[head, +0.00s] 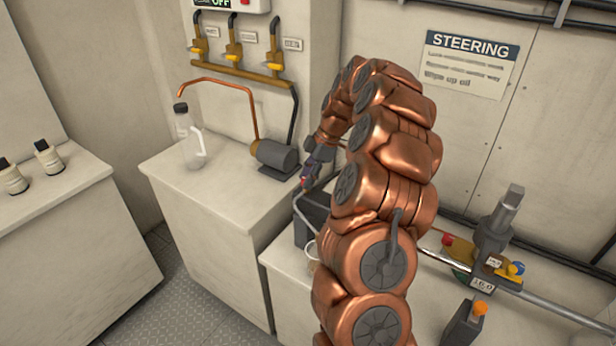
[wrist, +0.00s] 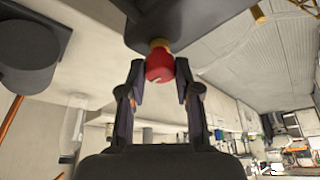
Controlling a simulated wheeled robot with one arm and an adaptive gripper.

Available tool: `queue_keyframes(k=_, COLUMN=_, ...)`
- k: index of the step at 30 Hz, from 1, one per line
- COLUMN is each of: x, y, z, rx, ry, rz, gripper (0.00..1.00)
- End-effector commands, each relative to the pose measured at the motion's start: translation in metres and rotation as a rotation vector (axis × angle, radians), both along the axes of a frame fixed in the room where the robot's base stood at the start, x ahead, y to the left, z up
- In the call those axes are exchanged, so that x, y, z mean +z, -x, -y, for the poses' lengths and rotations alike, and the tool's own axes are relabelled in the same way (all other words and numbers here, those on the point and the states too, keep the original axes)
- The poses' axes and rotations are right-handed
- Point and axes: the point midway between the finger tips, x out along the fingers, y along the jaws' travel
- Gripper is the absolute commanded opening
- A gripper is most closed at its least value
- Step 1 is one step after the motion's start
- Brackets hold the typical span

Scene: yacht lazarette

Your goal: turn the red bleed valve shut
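In the wrist view a red knob (wrist: 160,68) on a short brass collar sticks out of a dark block (wrist: 195,25). My gripper (wrist: 159,76) has one finger on each side of the knob, with a gap showing on both sides, so it is open around it. In the head view my gripper (head: 309,176) is left of my arm, above a dark box (head: 311,222) by the counter edge. My arm hides part of this area. Another red knob (head: 447,239) shows on the steering gear at the right.
A grey motor (head: 277,156) with copper pipe (head: 224,83) and a clear bottle (head: 189,138) stand on the left counter. A steering ram (head: 493,228) and a metal rod (head: 550,307) lie right of my arm. The floor (head: 178,285) shows between the counters.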

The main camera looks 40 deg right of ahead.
Motion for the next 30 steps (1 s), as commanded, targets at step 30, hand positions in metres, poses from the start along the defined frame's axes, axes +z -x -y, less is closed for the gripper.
queue_keyframes(k=30, x=-0.0069, y=0.0020, z=-0.0016, rx=-0.334, ry=0.000, rz=0.002, gripper=0.00)
